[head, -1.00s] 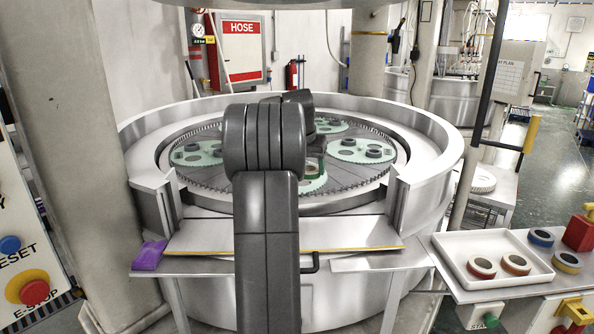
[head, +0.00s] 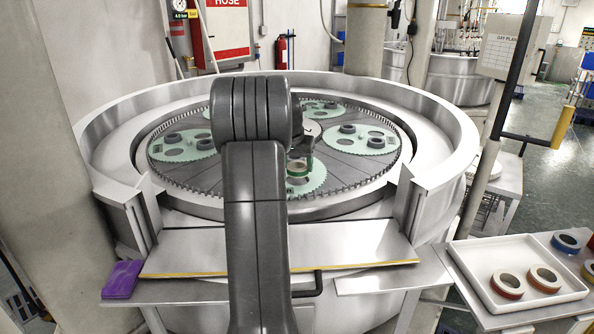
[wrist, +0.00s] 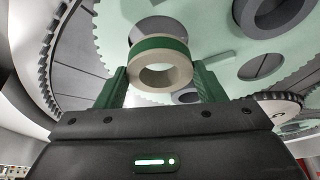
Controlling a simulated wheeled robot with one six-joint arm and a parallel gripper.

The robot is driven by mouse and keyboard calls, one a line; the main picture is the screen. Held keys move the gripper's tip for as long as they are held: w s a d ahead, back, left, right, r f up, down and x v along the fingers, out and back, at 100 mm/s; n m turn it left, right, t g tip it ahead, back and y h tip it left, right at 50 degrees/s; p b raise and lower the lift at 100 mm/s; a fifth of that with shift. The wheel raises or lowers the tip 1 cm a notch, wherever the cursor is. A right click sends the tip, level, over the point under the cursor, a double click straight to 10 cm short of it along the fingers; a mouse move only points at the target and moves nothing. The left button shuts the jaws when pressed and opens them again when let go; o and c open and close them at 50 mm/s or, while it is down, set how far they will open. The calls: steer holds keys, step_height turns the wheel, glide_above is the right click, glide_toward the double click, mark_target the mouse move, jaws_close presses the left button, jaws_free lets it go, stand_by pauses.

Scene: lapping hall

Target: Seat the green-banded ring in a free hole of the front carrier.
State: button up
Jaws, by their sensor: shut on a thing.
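The green-banded ring (wrist: 160,62) is pale with a green stripe and is held between the green fingers of my gripper (wrist: 160,84). In the head view the ring (head: 298,169) shows just right of my arm, over the front carrier (head: 316,178). That carrier is a pale green toothed plate, partly hidden by my arm. In the wrist view, one round hole (wrist: 155,27) shows just beyond the ring, partly covered by it. Another open hole (wrist: 262,66) lies to the right. A dark ring (wrist: 272,14) sits at the upper right. Whether the held ring touches the plate cannot be told.
Other carriers with dark rings stand at the left (head: 184,144), right (head: 360,138) and back (head: 318,108) of the machine's round plate. A high metal rim (head: 440,130) surrounds it. A white tray (head: 520,305) with banded rings is at lower right. A purple item (head: 122,280) lies front left.

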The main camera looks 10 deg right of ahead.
steer(key=shift+f, duration=1.4)
steer(key=shift+f, duration=0.2)
steer(key=o, duration=1.1)
steer(key=shift+r, duration=0.1)
steer(key=shift+r, duration=0.2)
steer(key=b+v, duration=0.1)
steer(key=v, duration=1.1)
steer(key=shift+f, duration=0.1)
